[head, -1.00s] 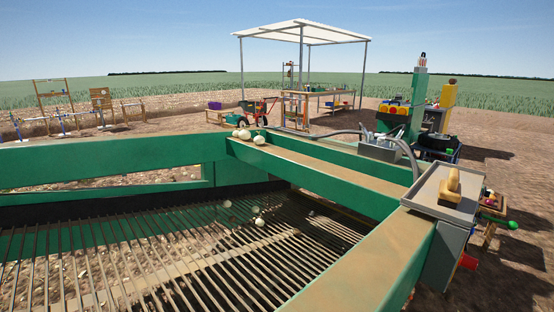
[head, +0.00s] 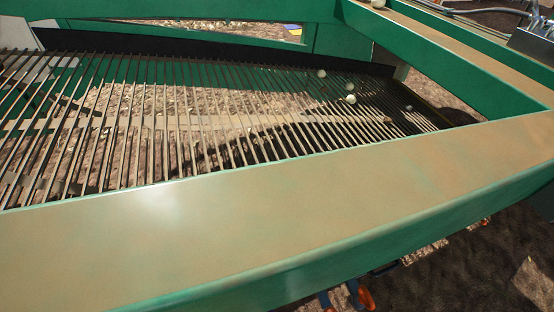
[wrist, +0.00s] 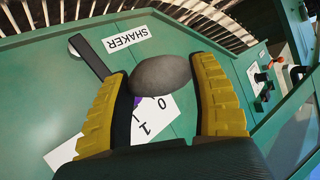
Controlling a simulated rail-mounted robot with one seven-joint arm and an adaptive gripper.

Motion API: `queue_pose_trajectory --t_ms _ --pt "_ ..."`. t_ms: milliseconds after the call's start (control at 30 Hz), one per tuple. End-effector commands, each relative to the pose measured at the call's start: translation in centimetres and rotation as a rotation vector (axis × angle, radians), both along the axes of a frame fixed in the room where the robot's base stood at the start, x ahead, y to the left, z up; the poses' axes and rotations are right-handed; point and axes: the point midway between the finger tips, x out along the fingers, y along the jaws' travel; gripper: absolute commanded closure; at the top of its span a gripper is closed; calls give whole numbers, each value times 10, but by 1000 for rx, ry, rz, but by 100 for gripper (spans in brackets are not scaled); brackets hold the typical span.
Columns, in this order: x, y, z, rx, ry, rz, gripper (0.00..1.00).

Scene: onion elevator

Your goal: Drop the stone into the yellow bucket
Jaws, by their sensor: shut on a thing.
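In the wrist view, my gripper (wrist: 160,78) has its yellow ribbed fingers shut on a grey oval stone (wrist: 162,73). The stone is held between the fingertips, over a green panel (wrist: 45,75). My gripper and the stone do not show in the head view. I cannot make out the yellow bucket in either current view.
The panel carries a SHAKER label (wrist: 127,40), a dark lever (wrist: 90,56) and a white dial plate (wrist: 160,122). Red and black controls (wrist: 268,75) sit at right. Green beams (head: 250,215) border the slatted bed (head: 150,130), where pale onions (head: 350,98) lie.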

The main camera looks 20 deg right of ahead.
Motion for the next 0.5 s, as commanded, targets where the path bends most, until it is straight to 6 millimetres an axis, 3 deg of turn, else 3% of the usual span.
queue_pose_trajectory --t_ms 33,200,333,500 --pt "-15 33 -14 5 3 64 79" --pt "-69 124 -31 2 2 251 79" --pt "-108 170 -32 0 1 346 79" --pt "-132 195 -29 -3 -2 396 79"
